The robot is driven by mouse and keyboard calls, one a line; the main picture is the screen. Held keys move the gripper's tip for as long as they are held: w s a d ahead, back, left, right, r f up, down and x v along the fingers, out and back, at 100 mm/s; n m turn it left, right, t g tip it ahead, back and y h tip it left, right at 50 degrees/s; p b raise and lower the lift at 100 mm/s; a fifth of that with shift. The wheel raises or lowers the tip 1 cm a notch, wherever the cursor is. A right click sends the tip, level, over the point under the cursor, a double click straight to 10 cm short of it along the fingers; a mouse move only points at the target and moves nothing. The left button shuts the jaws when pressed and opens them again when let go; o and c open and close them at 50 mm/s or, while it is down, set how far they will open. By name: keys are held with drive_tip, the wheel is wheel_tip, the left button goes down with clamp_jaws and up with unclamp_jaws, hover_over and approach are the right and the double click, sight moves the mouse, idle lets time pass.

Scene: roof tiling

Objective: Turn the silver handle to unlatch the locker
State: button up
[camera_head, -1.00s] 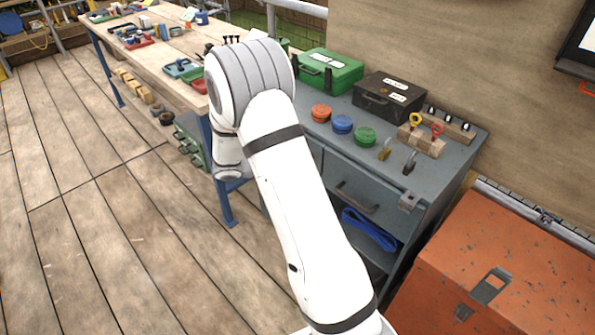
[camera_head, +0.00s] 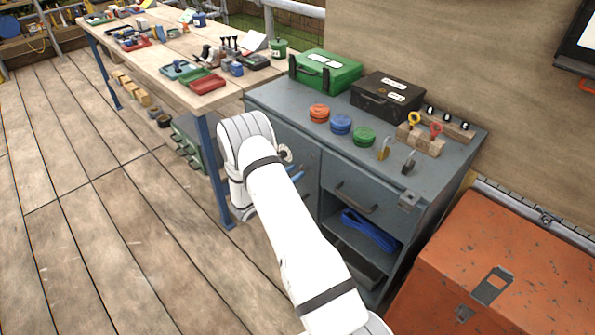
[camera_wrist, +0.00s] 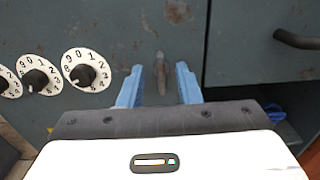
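The silver handle (camera_wrist: 161,73) is a small upright lever on the grey locker door (camera_wrist: 120,25) in the wrist view. My gripper (camera_wrist: 158,80) is open, its two blue fingers on either side of the handle. A gap shows between the handle and each finger; I cannot tell how deep the handle sits between them. In the head view, my gripper (camera_head: 293,178) is at the locker's front, mostly hidden behind my arm, and the handle is not visible there. The locker door (camera_head: 298,150) appears closed.
White numbered dials (camera_wrist: 80,69) are left of the handle. A dark drawer pull (camera_wrist: 298,40) is at the right, above an open shelf with a blue strap (camera_head: 369,230). A workbench (camera_head: 160,60) stands at left and an orange chest (camera_head: 520,260) at right.

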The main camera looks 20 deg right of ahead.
drive_tip(key=shift+x, duration=0.85)
drive_tip(key=shift+c, duration=0.4)
clamp_jaws()
